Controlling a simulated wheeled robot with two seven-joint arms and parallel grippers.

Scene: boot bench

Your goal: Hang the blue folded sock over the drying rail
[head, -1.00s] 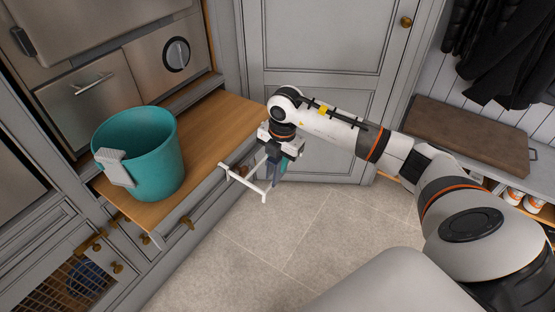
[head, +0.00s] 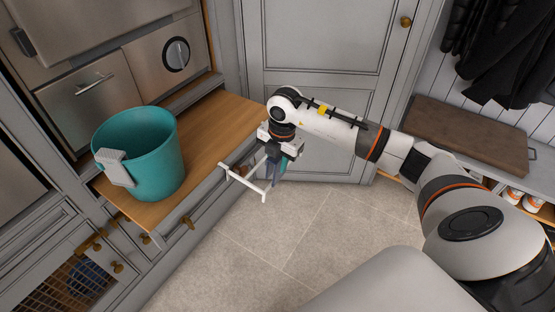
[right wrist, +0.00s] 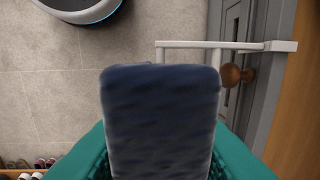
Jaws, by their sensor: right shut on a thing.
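The blue folded sock (head: 270,176) is held below my right gripper (head: 277,164), which is shut on it. In the right wrist view the sock (right wrist: 160,118) fills the middle, upright, with the teal fingers on both sides of its lower part. The white drying rail (head: 246,184) juts out from the drawer fronts, close to the left of the sock in the head view. In the right wrist view the rail (right wrist: 250,46) shows past the sock's end, partly hidden behind it. I cannot tell whether sock and rail touch. My left gripper is not in view.
A teal bucket (head: 150,160) stands on the wooden counter (head: 218,125) at left. Drawers with brass knobs are below it. A grey door (head: 325,50) is behind my arm, and a bench with a brown cushion (head: 470,135) is at right. The tiled floor (head: 320,230) is clear.

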